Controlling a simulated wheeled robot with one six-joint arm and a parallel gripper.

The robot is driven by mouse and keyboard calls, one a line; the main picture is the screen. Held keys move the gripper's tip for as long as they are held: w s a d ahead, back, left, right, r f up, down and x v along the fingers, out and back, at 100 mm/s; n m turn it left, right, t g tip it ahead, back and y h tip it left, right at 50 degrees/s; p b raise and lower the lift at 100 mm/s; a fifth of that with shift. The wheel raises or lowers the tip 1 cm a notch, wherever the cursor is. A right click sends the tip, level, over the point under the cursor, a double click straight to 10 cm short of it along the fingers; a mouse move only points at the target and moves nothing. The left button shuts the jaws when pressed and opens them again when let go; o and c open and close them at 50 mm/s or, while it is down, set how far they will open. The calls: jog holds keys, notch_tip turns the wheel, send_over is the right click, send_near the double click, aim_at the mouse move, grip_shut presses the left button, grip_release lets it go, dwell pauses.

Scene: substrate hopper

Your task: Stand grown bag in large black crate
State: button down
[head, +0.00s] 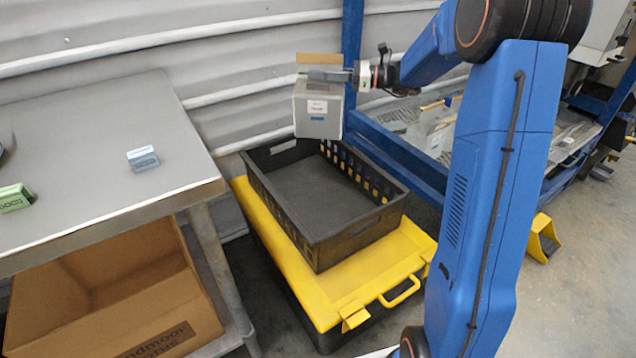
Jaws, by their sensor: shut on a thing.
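My gripper (330,74) is shut on the top of a grown bag (317,108), a greyish-white block with a white label, a small blue mark and a tan strip above. The bag hangs upright over the far end of the large black crate (315,248). I cannot tell exactly how high it is above the crate. The crate is open, with slotted side walls, and the part of its floor that shows is bare. It sits on a yellow lid (375,285). The bag hides part of the crate's far rim.
A grey metal table (95,170) stands at the left with a small blue-grey box (143,158) and a green box (14,198) on it. A cardboard box (150,290) is below. A blue rack (385,140) stands behind the crate at the right.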

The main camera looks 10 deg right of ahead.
aim_at(319, 132)
jog(key=shift+m+t, duration=0.4)
jog(key=shift+t, duration=0.1)
jog(key=s+f, duration=0.1)
jog(key=f, duration=0.4)
jog(key=s+f, duration=0.2)
jog(key=f, duration=0.4)
jog(key=s+a+f, duration=0.1)
jog(key=f, duration=0.5)
jog(key=shift+s+a, duration=0.1)
jog(key=shift+s, duration=0.2)
notch_tip(319, 132, down, 10)
jog(key=shift+f, duration=0.15)
jog(key=c, duration=1.8)
grip_release()
jog(key=shift+s+f, duration=0.1)
jog(key=shift+c, duration=0.2)
jog(key=v, duration=1.2)
jog(key=shift+r, duration=0.35)
jog(key=shift+s, duration=0.1)
